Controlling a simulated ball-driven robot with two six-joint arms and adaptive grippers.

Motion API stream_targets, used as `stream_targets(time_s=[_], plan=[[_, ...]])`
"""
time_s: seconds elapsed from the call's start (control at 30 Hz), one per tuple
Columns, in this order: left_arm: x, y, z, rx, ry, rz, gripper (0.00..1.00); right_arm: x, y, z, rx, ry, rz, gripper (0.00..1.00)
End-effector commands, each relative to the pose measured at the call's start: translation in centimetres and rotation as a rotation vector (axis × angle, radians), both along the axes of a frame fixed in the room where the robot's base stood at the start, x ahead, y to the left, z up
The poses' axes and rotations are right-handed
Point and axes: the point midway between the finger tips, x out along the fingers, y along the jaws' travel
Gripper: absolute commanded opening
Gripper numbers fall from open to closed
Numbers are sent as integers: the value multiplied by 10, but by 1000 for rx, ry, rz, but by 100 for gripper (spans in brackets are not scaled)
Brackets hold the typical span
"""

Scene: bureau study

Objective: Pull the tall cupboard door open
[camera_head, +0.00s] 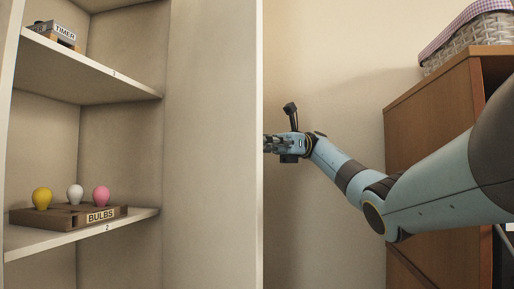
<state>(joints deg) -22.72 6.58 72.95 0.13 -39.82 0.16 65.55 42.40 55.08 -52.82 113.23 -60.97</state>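The tall cupboard door (212,150) stands open. Its pale inner face fills the middle of the view, with its free vertical edge near the centre. The cupboard's shelves (100,84) show to the left of it. My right arm comes in from the right, and my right gripper (272,144) is beyond the door's free edge, on its outer side. The fingertips are partly hidden by the door, so I cannot tell whether they touch it or how far they are open. The door's handle is not visible. My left gripper is not in view.
On the lower shelf sits a tray labelled BULBS (68,217) with yellow, white and pink bulbs. A box labelled TIMER (65,33) is on the shelf above. At right, a brown wooden cabinet (420,125) carries a wicker basket (470,40). A pale wall is behind my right arm.

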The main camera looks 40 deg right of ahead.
Motion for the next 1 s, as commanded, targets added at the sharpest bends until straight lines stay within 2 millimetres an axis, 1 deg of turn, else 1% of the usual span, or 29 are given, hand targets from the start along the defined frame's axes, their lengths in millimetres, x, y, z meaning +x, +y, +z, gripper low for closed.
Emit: stream_targets(time_s=[0.4,0.43,0.63,0.67,0.9,1.0], plan=[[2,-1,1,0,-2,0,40,0,0,-1,-3,2,4,0],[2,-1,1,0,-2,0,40,0,0,-1,-3,2,4,27],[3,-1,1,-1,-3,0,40,0,0,-1,-2,1,3,53],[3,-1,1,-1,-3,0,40,0,0,-1,-2,1,3,54],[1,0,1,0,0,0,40,0,0,0,-1,0,2,54],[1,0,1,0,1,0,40,0,0,7,-1,-3,2,54]])
